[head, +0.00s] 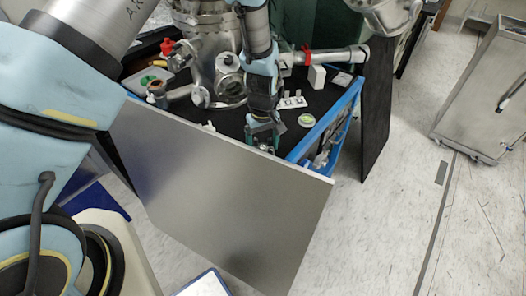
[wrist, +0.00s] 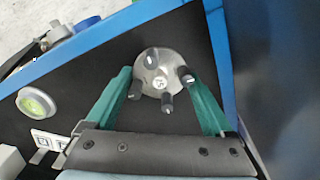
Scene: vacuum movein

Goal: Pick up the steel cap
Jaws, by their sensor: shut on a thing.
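The steel cap (wrist: 147,76) is a round silver disc with several dark pegs standing on its face. In the wrist view it sits between the two green fingers of my gripper (wrist: 160,78), which are closed on its sides. In the head view my gripper (head: 264,132) points down over the black table top, just behind the grey panel's upper edge. The cap is mostly hidden there by the fingers. I cannot tell whether the cap still touches the table.
A large grey panel (head: 215,190) stands in front of the black table. A blue rail (head: 330,120) runs along the table's right side. A green-and-white round item (head: 306,120) and a pale plate (head: 292,102) lie nearby. A steel chamber (head: 205,55) stands behind.

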